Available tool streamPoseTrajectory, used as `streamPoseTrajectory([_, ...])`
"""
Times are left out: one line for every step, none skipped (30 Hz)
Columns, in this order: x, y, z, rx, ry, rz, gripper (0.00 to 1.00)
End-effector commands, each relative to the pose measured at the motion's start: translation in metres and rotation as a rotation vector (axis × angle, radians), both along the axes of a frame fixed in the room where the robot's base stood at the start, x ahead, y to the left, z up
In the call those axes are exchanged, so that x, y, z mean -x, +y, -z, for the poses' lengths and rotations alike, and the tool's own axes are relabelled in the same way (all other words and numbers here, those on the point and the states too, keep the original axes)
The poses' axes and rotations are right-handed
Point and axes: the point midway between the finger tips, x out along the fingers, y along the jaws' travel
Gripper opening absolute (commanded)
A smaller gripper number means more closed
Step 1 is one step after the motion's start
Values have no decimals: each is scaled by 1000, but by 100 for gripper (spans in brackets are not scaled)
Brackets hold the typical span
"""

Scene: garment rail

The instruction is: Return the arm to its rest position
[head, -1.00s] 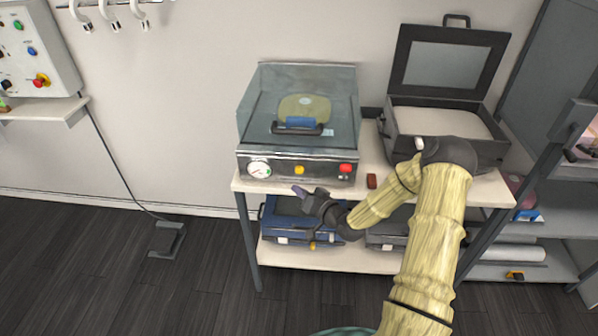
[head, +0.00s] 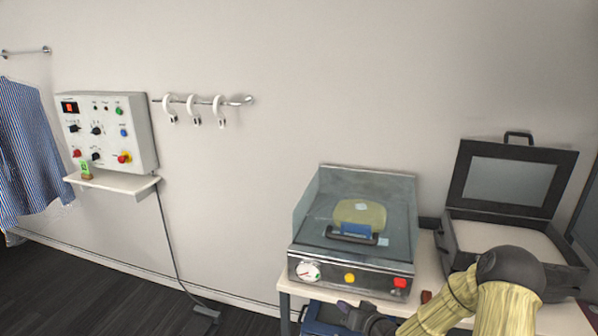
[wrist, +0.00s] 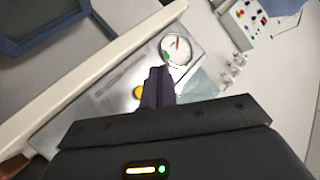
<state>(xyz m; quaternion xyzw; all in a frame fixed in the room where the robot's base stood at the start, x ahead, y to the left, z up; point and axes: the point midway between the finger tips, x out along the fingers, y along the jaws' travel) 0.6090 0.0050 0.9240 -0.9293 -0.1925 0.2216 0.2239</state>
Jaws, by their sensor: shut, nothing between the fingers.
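My arm is at the bottom right of the head view, in pale wood-textured sleeves with dark joints. It reaches left in front of the bench, and my gripper (head: 347,306) is at the bottom, below the front of the clear-lidded machine (head: 349,275). In the wrist view my gripper (wrist: 157,75) has its dark fingers together with nothing between them. Beyond the fingers are the machine's metal front (wrist: 115,88), its round gauge (wrist: 176,49) and a yellow button (wrist: 139,92). I cannot tell from these views how close the fingers are to the machine.
An open black case (head: 505,230) stands on the bench (head: 432,280), right of the machine. A wall rail with white hooks (head: 193,108), a control panel (head: 107,132) over a small shelf (head: 115,184), and a striped garment (head: 28,150) are left. Dark floor (head: 90,295) is open at lower left.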

Motion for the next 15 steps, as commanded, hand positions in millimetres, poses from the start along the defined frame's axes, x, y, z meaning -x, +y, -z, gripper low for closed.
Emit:
streamPoseTrajectory([5, 4, -4, 63, 38, -20, 0])
streamPoseTrajectory([9, 5, -5, 100, 67, -26, 0])
streamPoseTrajectory([15, 5, -6, 151, 105, -36, 0])
streamPoseTrajectory([19, 5, -7, 188, 132, -41, 0])
streamPoseTrajectory([24, 5, -9, 222, 159, -46, 0])
streamPoseTrajectory([31, 4, -11, 268, 195, -49, 0])
streamPoseTrajectory([36, 3, -13, 301, 222, -52, 0])
streamPoseTrajectory([42, 2, -16, 334, 248, -52, 0])
streamPoseTrajectory([49, 0, -21, 374, 281, -51, 0])
streamPoseTrajectory([55, -2, -24, 402, 307, -50, 0])
streamPoseTrajectory([61, -3, -28, 430, 331, -49, 0])
streamPoseTrajectory([70, -5, -33, 465, 362, -45, 0])
streamPoseTrajectory([77, -7, -38, 489, 387, -42, 0])
streamPoseTrajectory([83, -8, -42, 511, 410, -38, 0])
streamPoseTrajectory([93, -10, -49, 540, 442, -33, 0])
